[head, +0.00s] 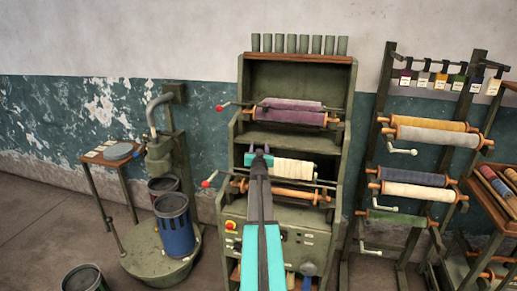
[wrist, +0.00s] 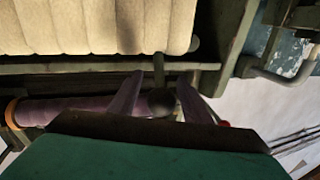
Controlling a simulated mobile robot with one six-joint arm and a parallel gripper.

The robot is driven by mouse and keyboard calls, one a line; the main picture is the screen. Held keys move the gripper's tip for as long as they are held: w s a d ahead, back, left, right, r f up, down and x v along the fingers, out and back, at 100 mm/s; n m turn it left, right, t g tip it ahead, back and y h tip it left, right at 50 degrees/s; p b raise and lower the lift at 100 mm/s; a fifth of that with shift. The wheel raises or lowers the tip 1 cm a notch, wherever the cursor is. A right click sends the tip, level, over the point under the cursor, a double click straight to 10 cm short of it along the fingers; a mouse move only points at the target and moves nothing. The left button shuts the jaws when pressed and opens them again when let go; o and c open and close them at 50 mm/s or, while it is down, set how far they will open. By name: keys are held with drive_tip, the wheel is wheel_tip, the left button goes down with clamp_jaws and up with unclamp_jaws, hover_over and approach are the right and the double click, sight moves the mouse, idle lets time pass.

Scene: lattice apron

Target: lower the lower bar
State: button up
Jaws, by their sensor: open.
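The green machine (head: 343,150) stands in the middle of the head view. Its lower bar (head: 318,186), thin and dark, runs across in front of the cream roll (head: 296,168), with a red-knobbed lever (head: 206,184) at its left end. My gripper (head: 259,152) is open in front of the left part of that roll. In the wrist view my gripper's fingers (wrist: 160,97) stand apart on either side of a dark round knob (wrist: 161,103) on a short stem. I cannot tell whether they touch it. The cream roll (wrist: 90,28) fills the top left there.
Above is a purple roll (head: 290,116) with another red-knobbed lever (head: 219,108). A wooden roller (head: 292,195) lies below the lower bar. A roll rack (head: 378,130) stands close at right. A stand with a blue bucket (head: 175,232) is at left.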

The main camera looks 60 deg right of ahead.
clamp_jaws()
drive_tip(key=shift+a, duration=0.25)
drive_tip(key=shift+d, duration=0.25)
drive_tip(key=shift+s, duration=0.1)
